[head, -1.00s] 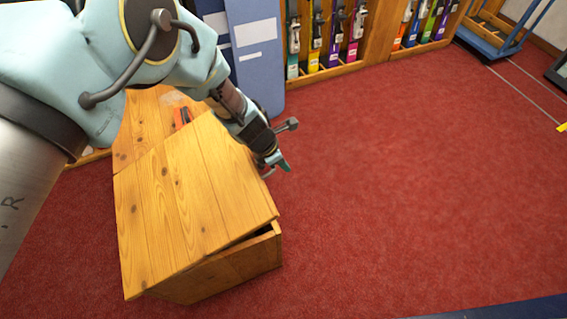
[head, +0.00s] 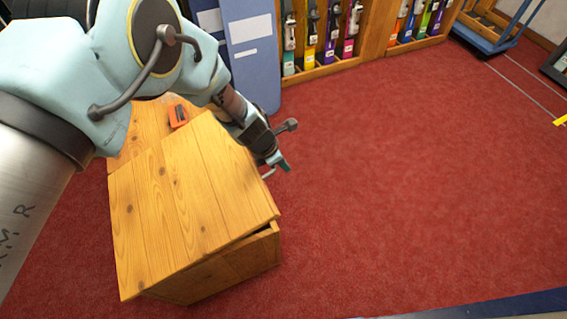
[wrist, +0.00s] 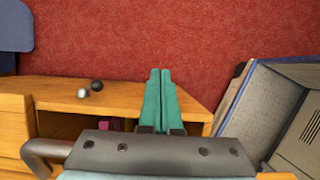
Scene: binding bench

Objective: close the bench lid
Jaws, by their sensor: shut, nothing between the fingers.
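The wooden bench (head: 225,273) stands on the red carpet at the lower left of the head view. Its plank lid (head: 185,205) is slightly raised, with a dark gap under its near right edge. My gripper (head: 284,164) is just beyond the lid's right edge; whether it touches the lid I cannot tell. In the wrist view its teal fingers (wrist: 160,90) are shut, pressed together and empty, in front of the bench's wooden edge (wrist: 52,90). A dark opening with a small magenta item shows there. My arm hides part of the lid's far side.
An orange-red item (head: 178,115) lies on the wood behind the lid. A blue panel (head: 251,55) and a rack of colourful tools (head: 331,35) stand at the back. A blue trolley (head: 485,35) is at the far right. The carpet right of the bench is clear.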

